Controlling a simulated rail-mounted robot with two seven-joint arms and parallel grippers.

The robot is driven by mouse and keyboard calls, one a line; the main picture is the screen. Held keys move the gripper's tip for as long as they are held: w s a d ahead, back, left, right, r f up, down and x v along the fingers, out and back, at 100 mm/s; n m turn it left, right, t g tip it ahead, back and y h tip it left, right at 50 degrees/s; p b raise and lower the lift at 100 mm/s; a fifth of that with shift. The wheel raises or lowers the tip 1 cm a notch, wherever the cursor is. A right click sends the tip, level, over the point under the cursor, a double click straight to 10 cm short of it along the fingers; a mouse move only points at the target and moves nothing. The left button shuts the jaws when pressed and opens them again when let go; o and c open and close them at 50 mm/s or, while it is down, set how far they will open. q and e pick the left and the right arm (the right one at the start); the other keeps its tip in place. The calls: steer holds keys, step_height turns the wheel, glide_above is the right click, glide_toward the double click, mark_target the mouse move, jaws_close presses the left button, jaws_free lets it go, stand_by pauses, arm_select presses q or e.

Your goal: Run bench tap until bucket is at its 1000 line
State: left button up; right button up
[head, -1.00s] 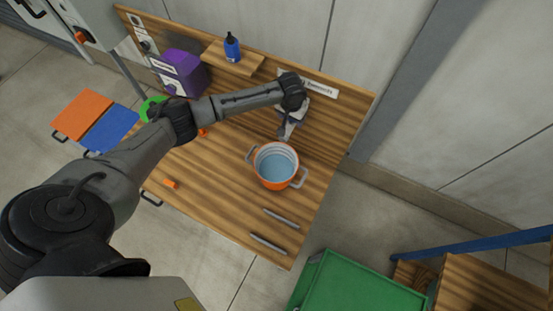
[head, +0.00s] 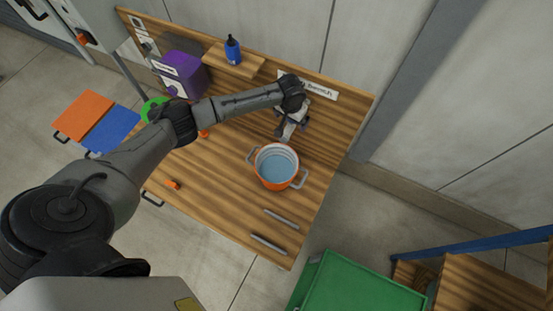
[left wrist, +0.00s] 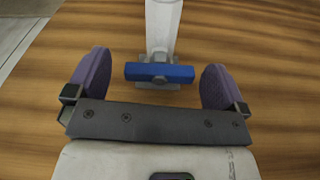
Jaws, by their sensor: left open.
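The orange bucket (head: 276,182) stands upright on the wooden bench, with grey handles, pale inner lines and bluish water inside. I cannot read which line the water meets. The bench tap is mostly hidden behind my left arm in the head view. In the left wrist view its blue lever (left wrist: 160,73) lies crosswise below a pale spout or body (left wrist: 163,28). My left gripper (left wrist: 156,78) is open, with one purple pad on each side of the lever and a gap to both. In the head view the left gripper (head: 287,131) is just behind the bucket. My right gripper is not in view.
The bench (head: 225,210) also holds a purple box (head: 181,74), a blue bottle (head: 232,50) on a small shelf, and two grey rods (head: 268,244) at the front right. A green cart (head: 362,285) stands at lower right. The front middle of the bench is mostly clear.

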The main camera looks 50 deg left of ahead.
arm_select(q)
steer(key=shift+r, duration=0.1)
step_height(320, 180, up, 14)
steer(key=s+b, duration=0.1)
steer(key=b, duration=0.1)
steer(key=shift+s+d+f+b, duration=0.2)
steer(key=shift+s+f+b, duration=0.05)
steer(key=shift+s+b, duration=0.1)
stand_by(0.7)
steer(key=s+d+f+m+t+h, duration=0.15)
steer(key=s+d+f+m, duration=0.35)
steer(key=s+d+f, duration=0.85)
steer(key=s+p, duration=0.1)
steer(key=s, duration=1.8)
steer(key=shift+s+n+t+y, duration=0.3)
steer(key=shift+s+t+y, duration=0.05)
steer(key=shift+s+y, duration=0.1)
